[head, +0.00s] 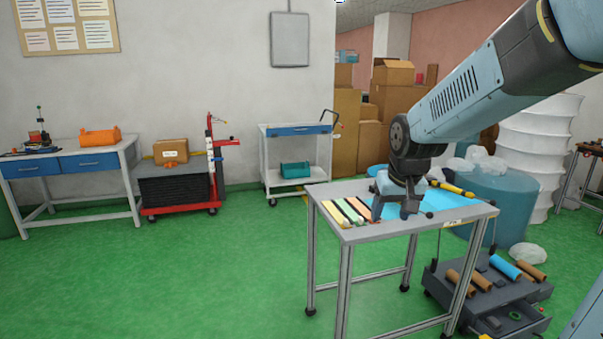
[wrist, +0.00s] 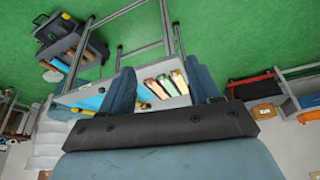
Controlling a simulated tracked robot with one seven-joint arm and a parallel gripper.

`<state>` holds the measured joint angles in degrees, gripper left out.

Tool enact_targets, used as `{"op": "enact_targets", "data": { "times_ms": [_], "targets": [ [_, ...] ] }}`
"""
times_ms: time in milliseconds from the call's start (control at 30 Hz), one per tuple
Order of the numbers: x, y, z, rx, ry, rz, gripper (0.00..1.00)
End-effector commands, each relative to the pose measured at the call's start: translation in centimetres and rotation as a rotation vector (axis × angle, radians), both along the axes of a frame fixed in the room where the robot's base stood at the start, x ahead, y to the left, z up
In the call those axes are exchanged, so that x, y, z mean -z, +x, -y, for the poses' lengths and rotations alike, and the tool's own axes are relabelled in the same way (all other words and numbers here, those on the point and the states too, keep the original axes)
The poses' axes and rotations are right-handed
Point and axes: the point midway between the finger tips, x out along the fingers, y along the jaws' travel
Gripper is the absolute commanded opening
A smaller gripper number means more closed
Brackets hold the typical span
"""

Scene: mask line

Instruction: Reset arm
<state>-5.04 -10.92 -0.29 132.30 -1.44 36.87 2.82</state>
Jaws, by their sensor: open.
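My gripper (head: 393,212) hangs from my blue-grey arm, pointing down over the grey work table (head: 375,233). Its two fingers are apart, and nothing shows between them in the head view. In the wrist view my gripper (wrist: 163,75) shows two blue fingers spread wide, with the table and its items beyond. Several coloured strips (head: 345,212) lie side by side on the table, left of the gripper; they also show in the wrist view (wrist: 168,85). I cannot tell how high the fingertips are above the tabletop.
A light blue sheet (head: 445,203) and a yellow-and-black tool (head: 452,189) lie on the table's right part. A low dark cart (head: 495,290) with brown and blue rolls stands at the lower right. The green floor (head: 200,270) to the left is open.

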Motion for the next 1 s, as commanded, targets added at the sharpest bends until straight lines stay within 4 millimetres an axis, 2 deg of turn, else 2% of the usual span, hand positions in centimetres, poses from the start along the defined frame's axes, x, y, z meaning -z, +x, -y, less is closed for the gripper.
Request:
{"op": "enact_targets", "data": {
  "times_ms": [33,200,600,800,1000],
  "targets": [
    [-0.9,-1.3,0.3,0.005,0.002,0.013,0.62],
    [-3.2,-5.4,1.2,0.017,0.004,0.037,0.62],
    [-6.2,-15.1,2.7,0.042,0.005,0.093,0.62],
    [-6.4,-18.2,3.1,0.048,0.005,0.108,0.62],
    [-6.3,-19.2,3.2,0.050,0.005,0.111,0.62]
  ]
}}
